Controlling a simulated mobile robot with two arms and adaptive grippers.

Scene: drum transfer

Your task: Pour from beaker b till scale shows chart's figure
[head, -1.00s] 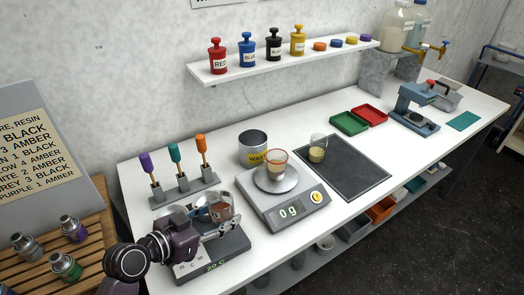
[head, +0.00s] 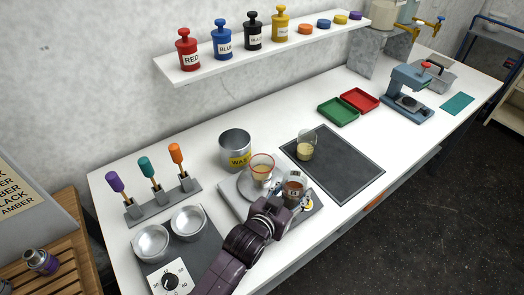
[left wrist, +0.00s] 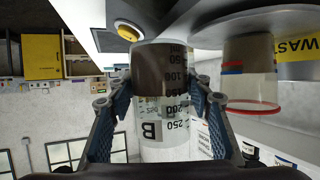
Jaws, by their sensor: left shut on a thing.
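My left gripper (head: 286,195) is shut on beaker b (head: 294,184), a clear beaker with brown liquid. In the left wrist view my gripper's fingers (left wrist: 160,92) sit on both sides of beaker b (left wrist: 163,115), and its letter B and marks show. The beaker looks about upright, over the scale's right part, beside the red-rimmed cup (head: 262,176). The cup stands on the pan of the scale (head: 229,203) and holds some pale stuff. My arm hides the scale's figure. The chart (head: 14,200) is cut off at the left edge; "BLACK" and "AMBER" show in part. My right gripper is out of view.
A waste can (head: 235,147) stands behind the cup. A second beaker (head: 305,151) with pale yellow contents stands on a dark mat (head: 345,180).

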